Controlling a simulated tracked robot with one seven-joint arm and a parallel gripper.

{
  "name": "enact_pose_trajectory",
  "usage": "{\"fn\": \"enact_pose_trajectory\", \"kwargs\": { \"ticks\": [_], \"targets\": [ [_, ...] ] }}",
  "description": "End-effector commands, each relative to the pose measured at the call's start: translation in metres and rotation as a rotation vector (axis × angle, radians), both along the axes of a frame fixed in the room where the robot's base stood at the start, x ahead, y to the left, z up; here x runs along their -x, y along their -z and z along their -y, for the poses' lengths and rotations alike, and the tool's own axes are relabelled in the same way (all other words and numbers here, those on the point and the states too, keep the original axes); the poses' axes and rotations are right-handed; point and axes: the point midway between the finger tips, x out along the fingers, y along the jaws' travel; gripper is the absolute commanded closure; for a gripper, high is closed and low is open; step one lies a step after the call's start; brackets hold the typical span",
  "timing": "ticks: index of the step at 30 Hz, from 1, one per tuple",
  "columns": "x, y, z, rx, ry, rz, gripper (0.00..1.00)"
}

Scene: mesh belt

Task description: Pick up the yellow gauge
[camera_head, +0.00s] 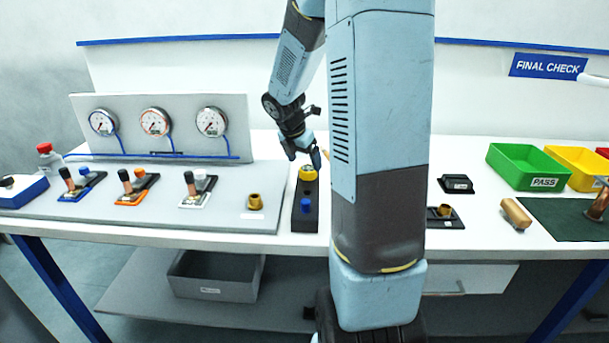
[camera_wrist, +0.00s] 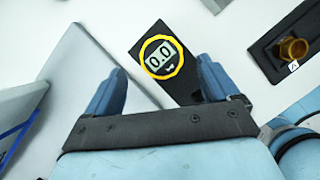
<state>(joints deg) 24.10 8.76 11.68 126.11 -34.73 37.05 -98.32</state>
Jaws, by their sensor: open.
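The yellow gauge (camera_head: 308,173) sits at the back end of a narrow black holder (camera_head: 305,214) on the white table. In the wrist view the gauge (camera_wrist: 162,57) is a yellow ring around a display reading 0.0, face towards the camera. My gripper (camera_head: 304,157) is open just above the gauge in the head view. In the wrist view its two blue fingers (camera_wrist: 160,82) are spread to either side, with the gauge between and slightly beyond the tips. No contact shows. A blue part (camera_head: 305,205) sits in the same holder, nearer the front.
A grey panel with dial gauges (camera_head: 154,122) stands at the left behind several small fixtures. A brass fitting (camera_head: 254,201) is left of the holder. Green (camera_head: 530,167) and yellow bins are at the right. A brass part (camera_wrist: 292,48) on a black pad is right of the gauge.

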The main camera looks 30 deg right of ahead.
Motion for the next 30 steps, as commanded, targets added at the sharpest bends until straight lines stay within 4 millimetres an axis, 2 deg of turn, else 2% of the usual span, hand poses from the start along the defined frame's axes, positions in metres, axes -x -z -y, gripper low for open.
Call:
{"fn": "enact_pose_trajectory", "kwargs": {
  "ticks": [3,9,18,30],
  "targets": [
    [-0.002,0.017,0.007,-0.002,0.000,-0.004,0.12],
    [-0.005,0.035,0.014,-0.001,0.000,-0.003,0.12],
    [-0.006,0.038,0.015,0.000,-0.001,-0.002,0.12],
    [-0.006,0.038,0.015,0.000,-0.001,-0.002,0.50]
  ]
}}
